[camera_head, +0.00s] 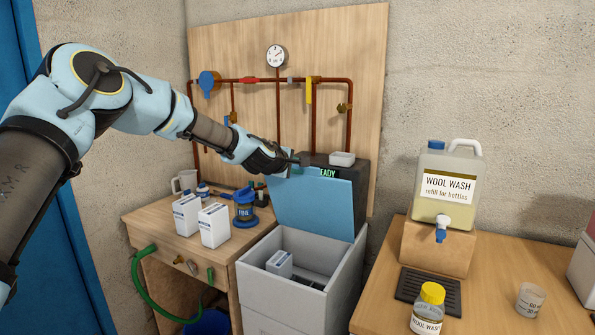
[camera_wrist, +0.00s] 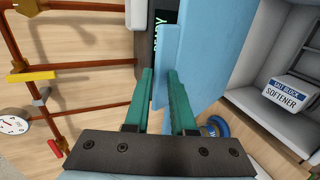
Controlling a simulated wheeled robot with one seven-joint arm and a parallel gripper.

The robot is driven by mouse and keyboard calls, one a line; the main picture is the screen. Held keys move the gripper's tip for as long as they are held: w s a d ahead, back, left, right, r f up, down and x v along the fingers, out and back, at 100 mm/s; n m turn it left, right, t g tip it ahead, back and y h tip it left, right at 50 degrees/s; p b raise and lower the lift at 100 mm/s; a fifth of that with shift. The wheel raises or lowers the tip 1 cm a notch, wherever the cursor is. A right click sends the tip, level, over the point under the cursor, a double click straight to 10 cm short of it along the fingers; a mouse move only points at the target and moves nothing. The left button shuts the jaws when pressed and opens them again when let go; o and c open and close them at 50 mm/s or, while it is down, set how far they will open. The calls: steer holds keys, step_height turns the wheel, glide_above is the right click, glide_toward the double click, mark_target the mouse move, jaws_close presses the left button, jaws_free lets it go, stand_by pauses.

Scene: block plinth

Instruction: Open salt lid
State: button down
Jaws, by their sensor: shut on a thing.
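The blue salt lid (camera_head: 315,203) stands raised and tilted at the back of the grey salt bin (camera_head: 325,296), whose top is open. In the wrist view the lid (camera_wrist: 207,55) fills the middle as a blue panel. My gripper (camera_head: 292,163) is at the lid's upper left edge in the head view. In the wrist view the green fingers of my gripper (camera_wrist: 161,82) are shut on the lid's edge. Inside the bin a white salt block pack (camera_head: 279,263) shows; its label reads "SALT BLOCK SOFTENER" in the wrist view (camera_wrist: 285,93).
A dark unit with a green display (camera_head: 345,178) stands behind the lid. Two white packs (camera_head: 213,224) and a blue filter (camera_head: 245,205) stand on the left bench. Copper pipes (camera_head: 350,115) run on the board behind. A wool wash jug (camera_head: 445,185) stands at right.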

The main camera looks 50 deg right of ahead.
steer(key=shift+r, duration=0.1)
steer(key=c, duration=0.9)
jaws_free()
steer(key=shift+a, duration=0.1)
steer(key=shift+a+b, duration=0.3)
steer(key=shift+a, duration=0.05)
steer(key=shift+b+v, duration=2)
steer(key=shift+v, duration=3)
steer(key=shift+d+r, duration=0.1)
steer(key=shift+r, duration=0.05)
